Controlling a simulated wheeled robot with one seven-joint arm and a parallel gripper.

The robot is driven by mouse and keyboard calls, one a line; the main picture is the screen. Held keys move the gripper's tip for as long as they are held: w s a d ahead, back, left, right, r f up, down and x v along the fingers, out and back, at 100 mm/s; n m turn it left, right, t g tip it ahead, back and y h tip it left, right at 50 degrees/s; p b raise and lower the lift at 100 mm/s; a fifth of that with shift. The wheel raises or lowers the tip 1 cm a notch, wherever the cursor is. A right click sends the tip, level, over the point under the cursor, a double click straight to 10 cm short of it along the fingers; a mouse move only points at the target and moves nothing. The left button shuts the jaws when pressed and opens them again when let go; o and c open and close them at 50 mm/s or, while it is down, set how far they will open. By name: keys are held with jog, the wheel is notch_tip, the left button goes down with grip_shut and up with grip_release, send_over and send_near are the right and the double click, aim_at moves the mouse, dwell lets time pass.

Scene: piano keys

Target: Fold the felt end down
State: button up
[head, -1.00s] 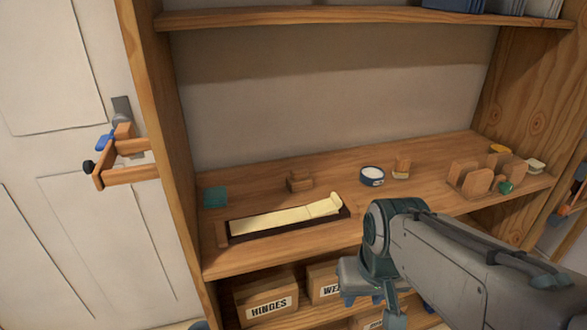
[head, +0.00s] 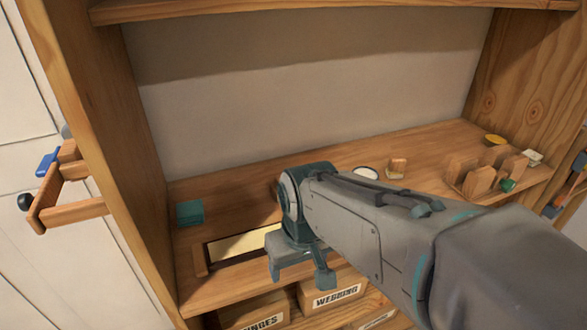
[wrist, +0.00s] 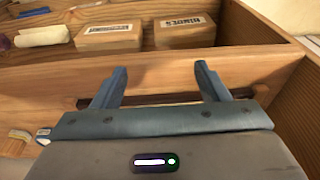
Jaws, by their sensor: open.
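The cream felt strip (head: 245,243) lies in a long dark tray (head: 235,262) on the shelf. Only its left part shows in the head view. Its right end is hidden behind my arm, so its fold cannot be seen. My gripper (head: 300,275) is at the shelf's front, in front of and to the right of the visible felt, with its fingers apart and nothing between them. In the wrist view my gripper (wrist: 160,85) shows two blue-grey fingers spread wide and empty. The felt is not clearly visible there.
A green block (head: 190,213) sits left of the tray. A round tin (head: 365,173), a small wooden block (head: 397,168) and a slotted wooden rack (head: 482,180) stand to the right. A WEBBING box (head: 333,291) is on the shelf below. Cabinet side walls bound the shelf.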

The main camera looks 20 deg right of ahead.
jog(key=w+d+r+n+g+p, duration=0.2)
jog(key=w+d+r+n+p, duration=0.95)
jog(key=n, duration=0.65)
jog(key=f, duration=0.4)
jog(key=w+f+b, duration=0.1)
jog(key=f, duration=0.3)
jog(key=d+f, duration=0.1)
jog(key=f, duration=0.2)
jog(key=shift+w+f+b, duration=0.15)
jog(key=shift+f+b, duration=0.25)
